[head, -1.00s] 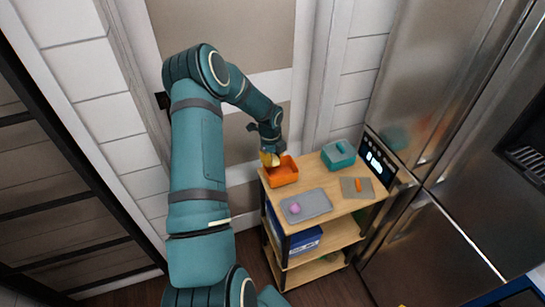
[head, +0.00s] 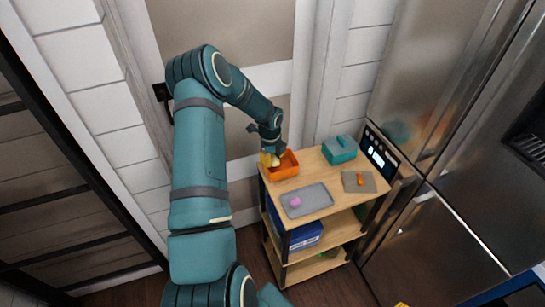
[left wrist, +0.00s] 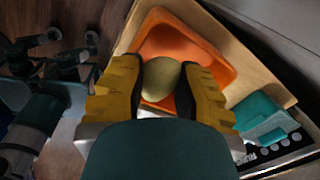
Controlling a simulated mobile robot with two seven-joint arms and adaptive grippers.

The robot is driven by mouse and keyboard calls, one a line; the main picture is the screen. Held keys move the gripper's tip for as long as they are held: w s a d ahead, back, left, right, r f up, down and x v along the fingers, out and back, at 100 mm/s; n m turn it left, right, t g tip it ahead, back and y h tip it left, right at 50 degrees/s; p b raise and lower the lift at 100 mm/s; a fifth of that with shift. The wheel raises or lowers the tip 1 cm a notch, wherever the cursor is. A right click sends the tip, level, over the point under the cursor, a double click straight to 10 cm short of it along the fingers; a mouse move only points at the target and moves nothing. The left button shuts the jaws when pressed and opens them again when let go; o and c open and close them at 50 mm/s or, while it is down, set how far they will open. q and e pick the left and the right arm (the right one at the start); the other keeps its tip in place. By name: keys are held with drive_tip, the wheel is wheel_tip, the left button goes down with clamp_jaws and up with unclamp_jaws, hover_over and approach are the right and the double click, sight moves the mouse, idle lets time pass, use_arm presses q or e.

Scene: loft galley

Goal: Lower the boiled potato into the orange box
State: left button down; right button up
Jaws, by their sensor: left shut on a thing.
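The boiled potato (left wrist: 161,78) is a pale yellow oval in the left wrist view. My left gripper (left wrist: 160,85) is shut on it, with one yellow-backed finger on each side. The orange box (left wrist: 185,41) is an open, shallow box behind and beneath the potato in that view. In the head view my left gripper (head: 271,157) is over the left part of the orange box (head: 284,173). The potato is mostly hidden there by the fingers. I cannot tell whether the potato touches the box floor. My right gripper is not in view.
The box stands at the left rear of a wooden cart top (head: 331,198). A grey tray (head: 318,200) holds a pink item (head: 296,202). A teal container (head: 339,149) and a grey mat (head: 351,184) with an orange item (head: 360,180) lie to the right. A steel fridge (head: 420,80) stands beyond.

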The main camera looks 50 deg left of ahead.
use_arm(q)
drive_tip(key=shift+f, duration=0.1)
idle(0.6)
drive_tip(key=c, duration=0.7)
unclamp_jaws()
drive_tip(key=shift+c, duration=0.2)
wheel_tip(320, 180, up, 12)
drive_tip(key=s, duration=0.1)
